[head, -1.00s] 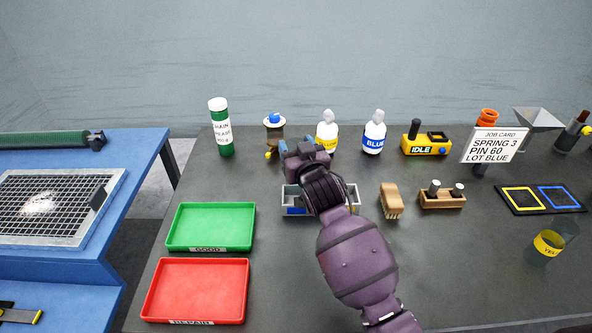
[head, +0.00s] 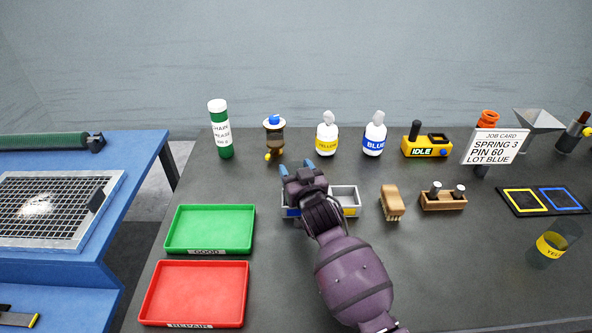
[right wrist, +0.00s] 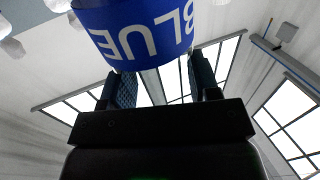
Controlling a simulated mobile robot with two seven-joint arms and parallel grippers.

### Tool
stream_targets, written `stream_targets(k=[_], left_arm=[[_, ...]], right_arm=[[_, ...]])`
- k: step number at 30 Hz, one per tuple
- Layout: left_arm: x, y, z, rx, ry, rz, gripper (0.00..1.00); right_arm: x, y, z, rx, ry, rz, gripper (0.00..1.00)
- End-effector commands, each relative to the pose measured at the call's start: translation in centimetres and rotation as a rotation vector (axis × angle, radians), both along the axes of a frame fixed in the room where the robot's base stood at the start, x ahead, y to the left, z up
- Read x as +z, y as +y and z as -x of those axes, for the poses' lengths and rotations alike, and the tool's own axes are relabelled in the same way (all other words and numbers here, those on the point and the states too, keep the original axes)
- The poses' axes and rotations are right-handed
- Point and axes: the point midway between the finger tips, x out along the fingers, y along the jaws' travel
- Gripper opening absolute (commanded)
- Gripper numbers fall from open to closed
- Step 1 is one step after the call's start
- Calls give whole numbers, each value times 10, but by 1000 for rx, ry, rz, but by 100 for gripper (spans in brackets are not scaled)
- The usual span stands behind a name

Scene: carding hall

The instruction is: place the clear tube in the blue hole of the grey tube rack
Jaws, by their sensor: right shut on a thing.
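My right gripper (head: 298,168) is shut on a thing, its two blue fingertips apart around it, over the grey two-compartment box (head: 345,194). In the right wrist view a curved blue band lettered BLUE (right wrist: 140,35) shows upside down at the fingertips of that gripper (right wrist: 163,80). The rest of this thing is hidden or cut off, so I cannot tell whether it is the clear tube. The box has a blue mark at left and a yellow one at right; my gripper covers much of its left side. I make out no holes. My left gripper is out of view.
Green (head: 210,230) and red (head: 194,293) trays lie left. A brush (head: 391,202) and wooden block (head: 443,200) stand right of the box. Yellow-label (head: 327,136) and blue-label (head: 374,135) bottles stand behind. A clear yellow-banded cup (head: 556,243) stands far right. The front right table is bare.

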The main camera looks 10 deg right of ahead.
Motion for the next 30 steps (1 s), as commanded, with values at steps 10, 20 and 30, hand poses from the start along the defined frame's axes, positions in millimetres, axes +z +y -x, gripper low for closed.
stream_targets(k=[10,20,30], left_arm=[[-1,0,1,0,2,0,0],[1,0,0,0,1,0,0],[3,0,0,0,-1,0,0]], right_arm=[[-2,0,0,0,0,0,82],[1,-1,7,-1,2,0,82],[1,-7,60,0,1,-1,82]])
